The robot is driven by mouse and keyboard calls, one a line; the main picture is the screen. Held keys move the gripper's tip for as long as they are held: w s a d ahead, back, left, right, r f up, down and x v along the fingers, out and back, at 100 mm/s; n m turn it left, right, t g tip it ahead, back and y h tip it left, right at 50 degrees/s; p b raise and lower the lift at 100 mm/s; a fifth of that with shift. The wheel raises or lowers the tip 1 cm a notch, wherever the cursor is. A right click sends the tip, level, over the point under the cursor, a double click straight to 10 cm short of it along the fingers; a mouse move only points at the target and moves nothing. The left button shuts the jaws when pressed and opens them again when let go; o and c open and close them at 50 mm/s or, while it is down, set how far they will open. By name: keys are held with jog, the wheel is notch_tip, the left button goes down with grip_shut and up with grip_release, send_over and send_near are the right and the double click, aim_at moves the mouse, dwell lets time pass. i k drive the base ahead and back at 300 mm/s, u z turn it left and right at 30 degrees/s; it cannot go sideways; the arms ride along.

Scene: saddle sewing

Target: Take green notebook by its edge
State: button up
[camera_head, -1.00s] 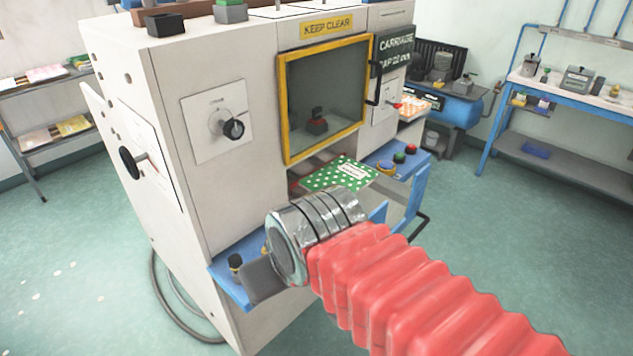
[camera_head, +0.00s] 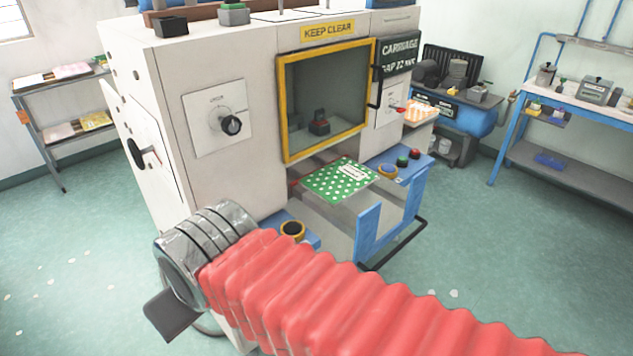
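The green notebook (camera_head: 337,184) has white dots and a pale label. It lies flat in the opening of the white machine, below the yellow-framed window, and its near edge sticks out toward me. My gripper (camera_head: 170,318) is at the lower left, beyond the metal end of my red-sleeved arm. Only one dark grey finger or plate shows there, so its opening is hidden. It is well to the left of the notebook, apart from it and nearer to me.
The white machine (camera_head: 205,160) fills the middle. A blue panel with several buttons (camera_head: 402,163) is right of the notebook, and a blue frame (camera_head: 368,228) stands below it. A blue workbench (camera_head: 575,95) is at the right, shelves (camera_head: 62,85) at the left. The floor at right is clear.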

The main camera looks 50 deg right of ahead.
aim_at(335, 183)
jog(key=u, duration=0.8)
jog(key=k, duration=1.1)
jog(key=z, duration=1.15)
jog(key=i, duration=0.5)
jog(key=z, duration=0.05)
